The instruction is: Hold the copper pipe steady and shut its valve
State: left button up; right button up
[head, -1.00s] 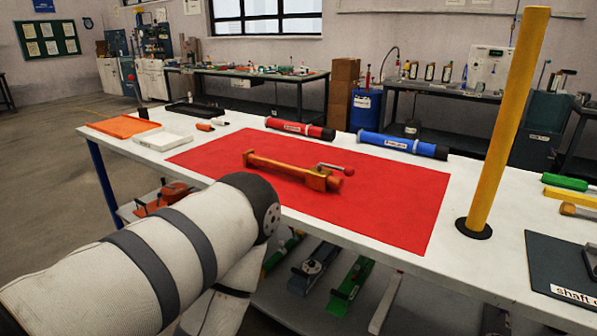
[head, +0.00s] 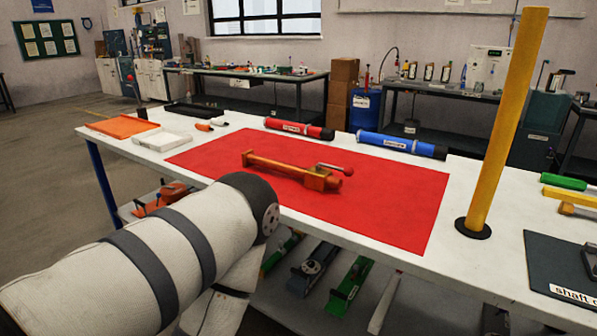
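The copper pipe (head: 278,168) lies on the red mat (head: 385,205) in the middle of the white table. Its valve body (head: 316,179) is at the pipe's right end. A lever with a red ball knob (head: 348,171) sticks out to the right from the valve, roughly along the pipe. Neither gripper shows in the head view. Nothing visibly touches the pipe.
A red tube (head: 299,128) and a blue tube (head: 402,145) lie along the mat's back edge. A tall yellow post (head: 505,120) stands right of the mat. An orange tray (head: 123,125) and a white tray (head: 162,141) sit at the left. The mat around the pipe is clear.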

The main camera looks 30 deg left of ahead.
aim_at(348, 170)
jog(key=j, duration=1.4)
jog(key=z, duration=0.05)
